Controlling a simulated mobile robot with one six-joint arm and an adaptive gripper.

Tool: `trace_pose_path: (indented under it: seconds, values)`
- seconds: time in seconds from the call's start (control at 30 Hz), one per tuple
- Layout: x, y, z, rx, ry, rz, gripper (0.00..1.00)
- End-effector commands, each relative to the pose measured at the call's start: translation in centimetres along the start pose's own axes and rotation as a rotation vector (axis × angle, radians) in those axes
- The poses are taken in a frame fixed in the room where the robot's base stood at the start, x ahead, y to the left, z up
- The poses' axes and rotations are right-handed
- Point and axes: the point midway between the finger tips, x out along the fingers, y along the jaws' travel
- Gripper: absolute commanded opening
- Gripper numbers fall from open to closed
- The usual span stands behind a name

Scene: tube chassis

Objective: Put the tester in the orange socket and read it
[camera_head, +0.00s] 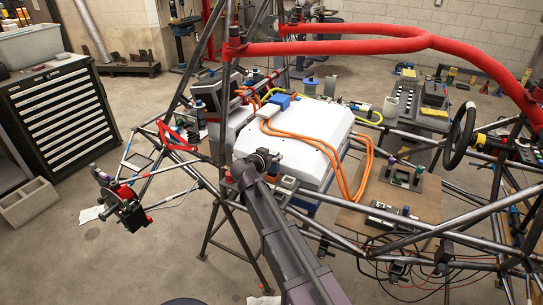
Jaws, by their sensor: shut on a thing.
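My dark arm rises from the bottom centre to the front edge of the white battery box (300,135). My gripper (268,160) is at its far end, small and dark, just in front of that box. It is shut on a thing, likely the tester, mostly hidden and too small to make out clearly. I cannot tell whether it touches anything else. Orange cables (358,170) run over the box from a blue block (280,101) and down its right side. I cannot pick out the orange socket with certainty.
Steel chassis tubes surround the box. A thick red tube (350,44) crosses above it, and a steering wheel (459,134) is at the right. A wooden board (415,205) with small parts lies right of the box. A drawer cabinet (62,112) stands far left.

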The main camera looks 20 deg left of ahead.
Motion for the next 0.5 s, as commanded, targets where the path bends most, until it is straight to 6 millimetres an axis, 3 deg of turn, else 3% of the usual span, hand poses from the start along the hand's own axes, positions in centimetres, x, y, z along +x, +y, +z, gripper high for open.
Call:
trace_pose_path:
  seconds: [0.5]
  values:
    - [0.17, 0.00, 0.48, 0.000, 0.001, 0.000, 0.04]
